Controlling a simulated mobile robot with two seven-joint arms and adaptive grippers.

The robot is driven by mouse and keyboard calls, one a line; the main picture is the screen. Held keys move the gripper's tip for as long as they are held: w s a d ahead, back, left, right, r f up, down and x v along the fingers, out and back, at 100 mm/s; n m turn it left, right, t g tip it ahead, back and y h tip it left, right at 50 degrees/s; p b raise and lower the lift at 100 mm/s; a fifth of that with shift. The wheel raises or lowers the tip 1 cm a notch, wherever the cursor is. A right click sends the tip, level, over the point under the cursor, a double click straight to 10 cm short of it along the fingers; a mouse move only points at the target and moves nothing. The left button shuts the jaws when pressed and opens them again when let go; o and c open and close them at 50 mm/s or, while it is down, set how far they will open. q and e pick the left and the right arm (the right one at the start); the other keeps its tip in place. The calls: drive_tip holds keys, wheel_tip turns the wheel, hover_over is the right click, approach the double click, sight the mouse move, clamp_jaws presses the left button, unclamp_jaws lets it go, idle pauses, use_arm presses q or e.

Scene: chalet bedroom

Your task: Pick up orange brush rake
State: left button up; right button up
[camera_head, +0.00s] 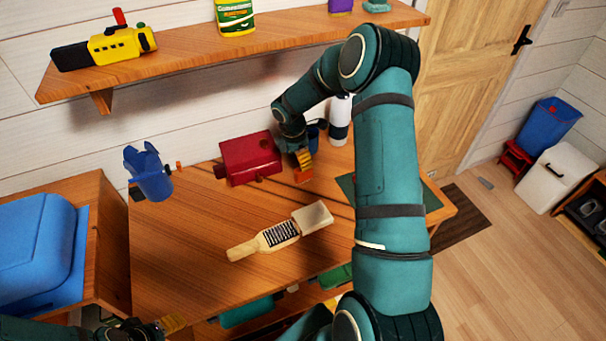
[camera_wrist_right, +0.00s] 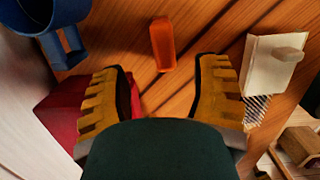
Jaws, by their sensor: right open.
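A small plain orange block-like piece (camera_head: 303,177) lies on the wooden table below my right gripper (camera_head: 304,160). It also shows in the right wrist view (camera_wrist_right: 162,43), ahead of the gripper's two yellow fingers (camera_wrist_right: 165,100). The fingers are spread and empty, with the piece beyond their tips. Its bristles or teeth, if any, cannot be made out. A pale wooden brush (camera_head: 275,237) with dark bristles lies nearer on the table, apart from the gripper. My left gripper (camera_head: 172,324) is partly in view at the bottom left, its opening unclear.
A red box (camera_head: 249,158) stands just left of my right gripper. A blue cup (camera_wrist_right: 45,25) and a white bottle (camera_head: 339,120) are close by. A blue holder (camera_head: 150,173) stands at the table's left. A shelf (camera_head: 200,58) overhangs the back. The table's front left is clear.

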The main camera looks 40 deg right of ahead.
sight(304, 174)
wheel_tip(304, 174, down, 2)
drive_tip(key=shift+d+f, duration=0.15)
drive_tip(key=f, duration=0.3)
drive_tip(key=s+f, duration=0.1)
drive_tip(key=shift+d+f, duration=0.35)
drive_tip(key=shift+d, duration=0.05)
drive_tip(key=shift+w+d+f+b, duration=0.1)
drive_tip(key=shift+f+b, duration=0.2)
drive_tip(key=shift+f, duration=0.05)
clamp_jaws()
